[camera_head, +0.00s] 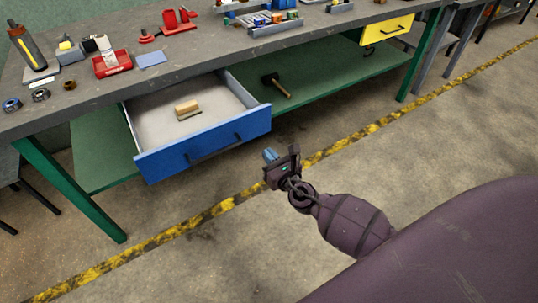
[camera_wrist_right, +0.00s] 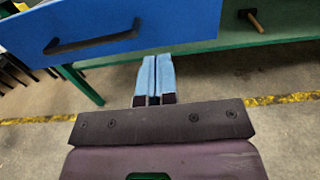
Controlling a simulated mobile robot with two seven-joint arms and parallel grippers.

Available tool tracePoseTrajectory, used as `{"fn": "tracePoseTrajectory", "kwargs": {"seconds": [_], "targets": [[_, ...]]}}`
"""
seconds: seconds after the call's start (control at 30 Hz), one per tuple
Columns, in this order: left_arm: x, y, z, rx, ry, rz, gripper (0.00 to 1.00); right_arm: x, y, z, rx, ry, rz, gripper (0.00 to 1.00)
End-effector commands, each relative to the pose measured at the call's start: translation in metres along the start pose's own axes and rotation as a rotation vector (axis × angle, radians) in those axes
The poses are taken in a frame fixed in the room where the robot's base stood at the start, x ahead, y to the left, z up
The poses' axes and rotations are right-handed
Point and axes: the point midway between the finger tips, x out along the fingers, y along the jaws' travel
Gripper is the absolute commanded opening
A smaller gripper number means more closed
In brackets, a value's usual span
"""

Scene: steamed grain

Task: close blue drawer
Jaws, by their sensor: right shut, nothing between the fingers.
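The blue drawer (camera_head: 205,142) is pulled out from under the grey workbench, with a dark bar handle (camera_head: 214,148) on its front. A small wooden brush-like block (camera_head: 187,109) lies inside it. My right gripper (camera_head: 270,154) is in front of the drawer's right end, apart from its face, with its blue fingers shut and empty. In the right wrist view the shut fingers (camera_wrist_right: 155,75) point toward the lower edge of the drawer front (camera_wrist_right: 150,22); the handle (camera_wrist_right: 92,38) is to their left. My left gripper is not in view.
The workbench top (camera_head: 200,65) carries tools, red parts and small bins. A hammer (camera_head: 276,85) lies on the green lower shelf (camera_head: 310,88). A yellow drawer (camera_head: 386,29) sits at the right. The floor (camera_head: 440,130) in front is clear, with a yellow-black line.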

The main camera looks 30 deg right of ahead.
Motion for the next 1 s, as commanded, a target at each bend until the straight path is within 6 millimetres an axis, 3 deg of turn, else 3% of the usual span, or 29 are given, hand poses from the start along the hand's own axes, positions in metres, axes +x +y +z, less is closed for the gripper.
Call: {"fn": "tracePoseTrajectory", "kwargs": {"seconds": [0.5, 0.7, 1.0], "targets": [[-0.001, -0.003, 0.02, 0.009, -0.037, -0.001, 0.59, 0.088, 0.0, -0.002, 0.002, 0.002, -0.001, 0.0], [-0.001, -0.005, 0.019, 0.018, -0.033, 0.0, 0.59, 0.106, 0.0, -0.002, 0.002, 0.002, 0.0, 0.0], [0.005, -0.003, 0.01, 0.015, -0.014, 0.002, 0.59, 0.112, 0.0, 0.0, 0.002, 0.001, 0.0, 0.0]]}}
